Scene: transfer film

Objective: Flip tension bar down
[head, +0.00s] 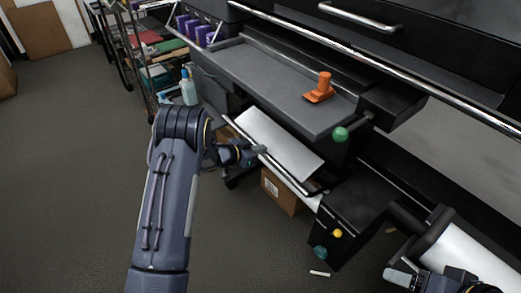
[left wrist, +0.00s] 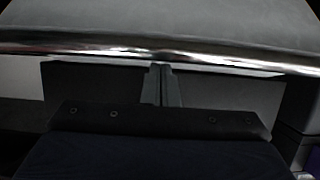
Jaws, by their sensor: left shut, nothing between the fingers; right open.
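The tension bar (head: 284,178) is a thin shiny bar along the lower edge of a white sheet (head: 280,143), under the printer's grey shelf. In the left wrist view the chrome bar (left wrist: 90,44) crosses the whole picture just beyond my fingers. My left gripper (head: 260,149) is shut and empty, with its fingertips close to the bar and sheet; I cannot tell whether they touch. Its closed fingers show in the left wrist view (left wrist: 162,82). My right gripper (head: 408,280) is open at the bottom right, partly cut off, beside a white roll (head: 462,255).
The large black printer fills the right side. An orange tool (head: 320,88) stands on its grey shelf (head: 265,75), with a green knob (head: 340,134) below. A cardboard box (head: 280,192) sits under the sheet. A spray bottle (head: 188,88) stands by the shelving. Floor at left is clear.

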